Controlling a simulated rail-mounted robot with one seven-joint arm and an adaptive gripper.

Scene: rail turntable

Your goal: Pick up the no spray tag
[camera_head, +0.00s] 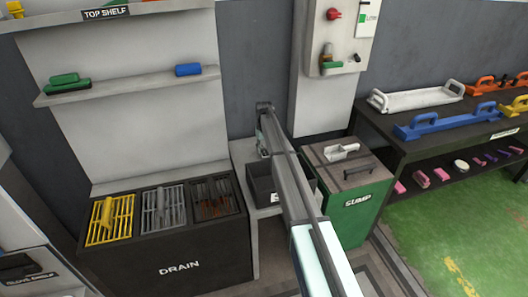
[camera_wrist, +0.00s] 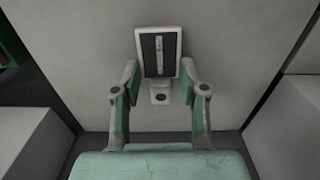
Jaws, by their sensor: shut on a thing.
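In the wrist view, the tag (camera_wrist: 172,62) is a small upright plate with a pale frame, a dark face and a light strip down its middle. The marks on the strip are too small to read, so I cannot confirm the words. A pale knob-like piece (camera_wrist: 160,88) shows just below it. My gripper (camera_wrist: 159,72) has its two green-and-grey fingers shut on the tag's lower sides. In the head view, my gripper (camera_head: 263,146) is small at the far end of my arm, by the back wall. I cannot make out the tag there.
A dark bin (camera_head: 262,184) sits below my gripper, partly behind my arm. The DRAIN unit (camera_head: 178,264) with several racks stands left, the green SUMP box (camera_head: 358,212) right. A shelf (camera_head: 130,86) is on the upper left. A dark table (camera_head: 420,140) holds handled tools.

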